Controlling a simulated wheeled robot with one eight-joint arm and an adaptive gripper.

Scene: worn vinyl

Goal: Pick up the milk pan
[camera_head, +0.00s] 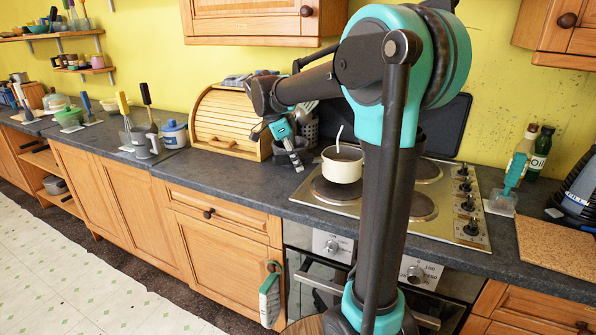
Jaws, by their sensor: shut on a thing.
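The milk pan (342,169) is a small cream pot, upright over the left side of the steel hob. A thin white piece sticks up at its rim. My gripper (297,164) is just left of the pan, pointing down, with its jaws shut on the pan's handle side. The grip itself is small and partly hidden in this view. I cannot tell whether the pan's base touches the hob. My arm hides part of the pan's right side.
The hob (455,222) has several dark plates and knobs on its right. A wooden bread bin (222,120) stands left of my gripper. Bottles (541,150) and a cork board (555,246) are to the right. The counter left of the hob front is clear.

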